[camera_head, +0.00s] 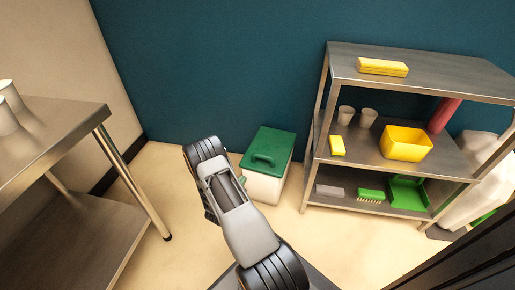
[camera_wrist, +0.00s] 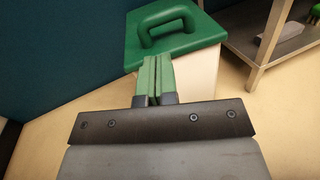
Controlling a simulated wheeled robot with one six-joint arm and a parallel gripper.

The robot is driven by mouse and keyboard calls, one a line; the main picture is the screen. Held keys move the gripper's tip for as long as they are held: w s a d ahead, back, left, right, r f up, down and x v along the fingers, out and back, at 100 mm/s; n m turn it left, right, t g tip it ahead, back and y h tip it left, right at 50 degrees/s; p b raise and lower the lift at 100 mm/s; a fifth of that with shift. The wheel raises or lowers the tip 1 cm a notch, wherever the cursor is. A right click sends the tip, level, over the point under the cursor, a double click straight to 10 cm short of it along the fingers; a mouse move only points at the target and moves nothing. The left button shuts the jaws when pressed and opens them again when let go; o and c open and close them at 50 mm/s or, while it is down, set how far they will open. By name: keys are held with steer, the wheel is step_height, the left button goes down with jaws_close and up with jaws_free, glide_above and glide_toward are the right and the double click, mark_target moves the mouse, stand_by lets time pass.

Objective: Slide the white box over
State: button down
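The white box (camera_head: 263,188) stands on the floor against the blue wall. It has a green lid (camera_head: 269,149) with a raised handle. In the wrist view the white box (camera_wrist: 196,78) shows mostly at its right side, with the green lid (camera_wrist: 172,34) on top. My gripper (camera_head: 242,181) is at the box's left front side, low beside its body. In the wrist view its green fingers (camera_wrist: 158,62) lie together, shut and empty, in front of the box. They hide part of its near face; I cannot tell whether they touch it.
A metal shelf (camera_head: 420,69) holding cups, a yellow bin (camera_head: 405,143) and cleaning items stands right of the box. A steel table (camera_head: 62,125) with cups is at the left. A large whitish container (camera_head: 474,186) stands at the far right. Bare floor lies in front.

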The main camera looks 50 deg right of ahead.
steer(key=s+a+r+m+g+y, duration=0.2)
steer(key=s+r+m+g, duration=0.15)
steer(key=r+m, duration=0.35)
steer(key=s+a+r+m+g+y, duration=0.25)
steer(key=r+m+g, duration=0.2)
steer(key=r, duration=0.45)
steer(key=s+a+r+m+t+y, duration=0.2)
steer(key=a+r+y, duration=0.1)
steer(key=a, duration=0.4)
steer(key=s+a+r+m+t+y, duration=0.2)
steer(key=a+r+m+y, duration=0.1)
steer(key=a+y, duration=0.2)
steer(key=s+a+r+m+t+y, duration=0.2)
steer(key=a+r+m+y, duration=0.1)
steer(key=a, duration=0.6)
steer(key=shift+s+r+y, duration=0.3)
steer(key=shift+r+y, duration=0.25)
steer(key=shift+y, duration=0.5)
steer(key=shift+a, duration=0.1)
